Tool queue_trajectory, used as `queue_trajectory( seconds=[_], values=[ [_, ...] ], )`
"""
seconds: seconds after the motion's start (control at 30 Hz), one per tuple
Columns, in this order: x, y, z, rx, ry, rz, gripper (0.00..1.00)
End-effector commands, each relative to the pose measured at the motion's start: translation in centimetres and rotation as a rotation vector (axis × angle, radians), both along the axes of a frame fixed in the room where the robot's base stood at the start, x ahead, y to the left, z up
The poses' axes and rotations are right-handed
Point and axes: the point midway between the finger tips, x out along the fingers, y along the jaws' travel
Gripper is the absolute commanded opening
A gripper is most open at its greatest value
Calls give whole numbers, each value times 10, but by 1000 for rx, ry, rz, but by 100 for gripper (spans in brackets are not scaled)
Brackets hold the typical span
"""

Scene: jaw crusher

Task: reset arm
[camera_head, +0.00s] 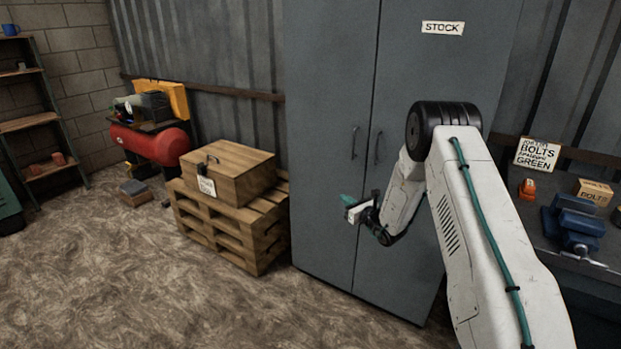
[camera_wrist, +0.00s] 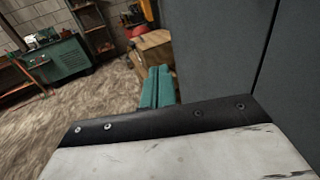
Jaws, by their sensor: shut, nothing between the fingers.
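My gripper (camera_head: 346,201) has teal fingers and hangs in front of the grey stock cabinet (camera_head: 330,110). My white arm reaches up from the lower right and bends down at a black elbow joint. In the wrist view the teal fingers of my gripper (camera_wrist: 157,88) lie side by side, shut, with nothing between them. The cabinet doors fill the right of that view. The gripper appears clear of the cabinet, but the exact gap cannot be told.
A wooden crate (camera_head: 228,172) sits on pallets (camera_head: 215,230) left of the cabinet. A red compressor (camera_head: 150,142) and a shelf (camera_head: 30,124) stand farther left. A workbench with a blue vise (camera_head: 575,222) and a bolt box (camera_head: 594,191) is at the right. The left floor is mostly open.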

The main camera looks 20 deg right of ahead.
Motion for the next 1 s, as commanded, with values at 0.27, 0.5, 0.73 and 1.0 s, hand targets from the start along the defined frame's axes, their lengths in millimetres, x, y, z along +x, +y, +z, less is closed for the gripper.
queue_trajectory(
  seconds=[0.27,0.5,0.73,1.0],
  values=[
    [-23,35,-18,-81,36,159,0],
    [-97,115,22,-293,29,599,0],
    [-200,173,97,-574,-57,1053,0],
    [-325,190,162,-932,-162,1495,0]
  ],
)
